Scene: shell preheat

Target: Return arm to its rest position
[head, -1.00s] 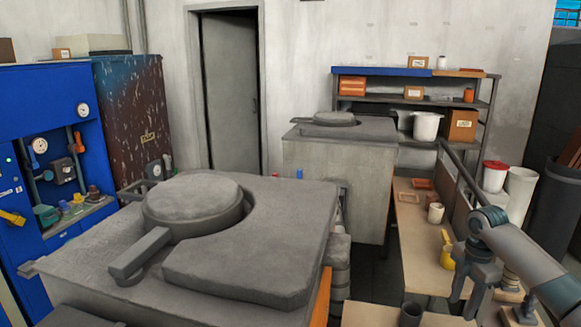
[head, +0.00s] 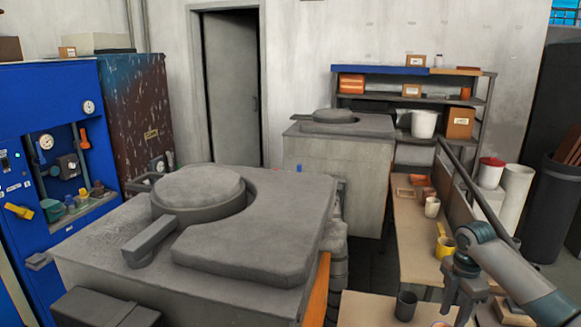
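My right arm comes in from the right edge. Its gripper (head: 461,298) hangs fingers-down over the near workbench, with a gap between the fingers and nothing visible in it. A dark grey cup (head: 405,306) stands on the bench to the left of the gripper, apart from it. A yellow ladle or cup (head: 445,246) stands behind the gripper on the farther bench. My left gripper is not in view.
A large grey furnace block (head: 110,255) with a round lid (head: 198,188) and handle fills the centre left. A blue control panel (head: 40,110) is at left. A second furnace (head: 335,165) and a shelf (head: 480,90) stand behind. A dark box (head: 100,312) is at bottom left.

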